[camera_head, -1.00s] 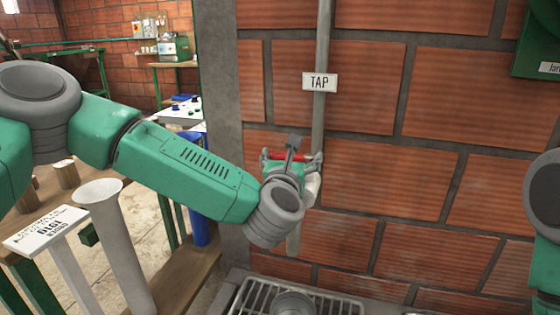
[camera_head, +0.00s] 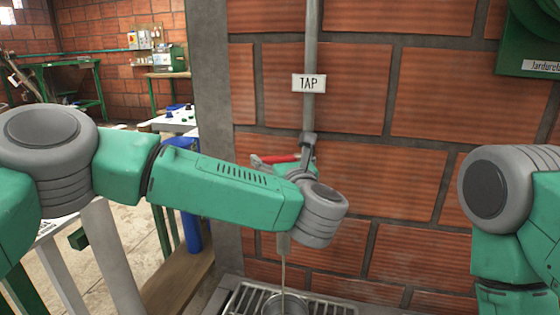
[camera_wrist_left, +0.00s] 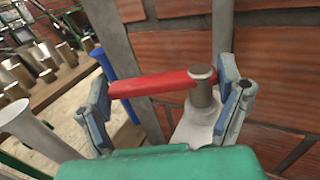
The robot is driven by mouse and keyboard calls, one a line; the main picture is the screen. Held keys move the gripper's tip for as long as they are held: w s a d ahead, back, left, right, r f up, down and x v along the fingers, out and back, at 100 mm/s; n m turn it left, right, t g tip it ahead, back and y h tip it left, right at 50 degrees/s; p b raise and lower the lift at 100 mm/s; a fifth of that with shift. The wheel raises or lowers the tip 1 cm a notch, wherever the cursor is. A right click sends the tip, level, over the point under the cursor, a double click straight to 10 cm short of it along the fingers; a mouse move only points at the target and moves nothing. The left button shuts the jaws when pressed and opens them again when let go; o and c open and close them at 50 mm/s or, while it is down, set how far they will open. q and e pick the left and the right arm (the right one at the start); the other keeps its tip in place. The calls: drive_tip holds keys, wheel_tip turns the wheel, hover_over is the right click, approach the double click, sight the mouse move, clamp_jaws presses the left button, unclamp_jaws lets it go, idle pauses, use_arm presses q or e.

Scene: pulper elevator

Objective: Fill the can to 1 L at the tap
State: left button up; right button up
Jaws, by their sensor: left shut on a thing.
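The tap (camera_head: 285,242) hangs on a grey pipe under a sign reading TAP. A thin stream of water runs from its spout into the metal can (camera_head: 285,304), which stands on the grate below and is cut off by the picture's bottom edge. My left gripper (camera_head: 285,161) is at the tap's red lever (camera_head: 262,160), partly hidden by my wrist. In the left wrist view the gripper (camera_wrist_left: 165,82) is shut on the red lever (camera_wrist_left: 150,86), with one finger at each end. The water level cannot be read. Only my right arm shows, not its gripper.
The metal grate (camera_head: 245,300) lies below the tap against the brick wall (camera_head: 440,110). A wooden bench (camera_head: 180,280) and a blue cylinder (camera_head: 192,215) stand to the left. A green machine (camera_head: 535,40) is on the wall at upper right.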

use_arm(q)
drive_tip(key=shift+a+r, duration=0.1)
drive_tip(key=o, duration=1.5)
drive_tip(key=shift+w, duration=0.1)
drive_tip(key=shift+d, duration=0.2)
drive_tip(key=shift+s, duration=0.2)
drive_tip(key=v, duration=1.1)
drive_tip(key=shift+s+d, duration=0.2)
